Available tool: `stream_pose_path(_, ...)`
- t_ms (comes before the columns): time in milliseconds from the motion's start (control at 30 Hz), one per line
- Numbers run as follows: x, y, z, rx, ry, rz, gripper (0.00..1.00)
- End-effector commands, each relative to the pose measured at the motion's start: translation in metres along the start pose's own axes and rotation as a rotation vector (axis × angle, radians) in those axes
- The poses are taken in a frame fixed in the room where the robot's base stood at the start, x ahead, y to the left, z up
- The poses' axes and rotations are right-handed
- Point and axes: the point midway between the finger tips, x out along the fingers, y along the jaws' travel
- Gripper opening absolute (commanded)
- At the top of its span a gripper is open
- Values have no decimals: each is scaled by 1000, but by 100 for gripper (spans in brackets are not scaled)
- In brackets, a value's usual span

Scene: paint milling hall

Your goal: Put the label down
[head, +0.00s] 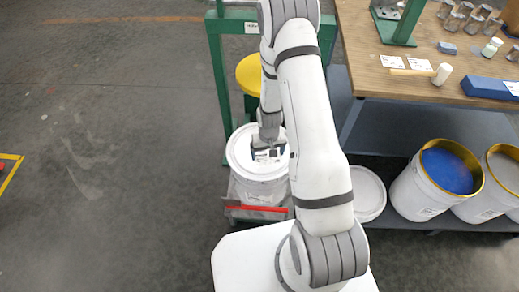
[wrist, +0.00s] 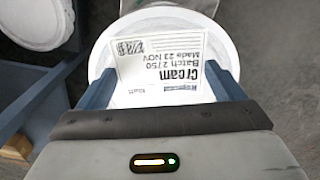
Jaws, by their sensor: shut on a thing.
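The label (wrist: 160,62) is a white card printed "Cream, Batch 2750, Made 23 NOV"; it reads upside down in the wrist view. My gripper (wrist: 162,78) is shut on it, with one blue-grey finger at each side edge. Behind the label is the round white lid (wrist: 225,45) of a pail. In the head view my gripper (head: 268,148) is over the lid of the white pail (head: 262,190), and the label is partly hidden by it. I cannot tell whether the label touches the lid or is just above it.
The pail stands on a low platform with a red bar (head: 257,208), by a green frame (head: 219,75) and a yellow round part (head: 250,75). At right, a wooden bench (head: 365,50) holds jars and cards; open paint pails (head: 420,190) sit below.

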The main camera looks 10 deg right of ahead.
Motion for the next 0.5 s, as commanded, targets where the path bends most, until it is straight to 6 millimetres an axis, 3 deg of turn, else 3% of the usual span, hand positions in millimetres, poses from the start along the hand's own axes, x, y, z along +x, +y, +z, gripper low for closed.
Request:
stream_pose_path(33,10,1,-8,12,6,0,68)
stream_pose_path(233,22,3,-43,92,8,0,68)
stream_pose_path(500,17,4,-85,210,8,0,68)
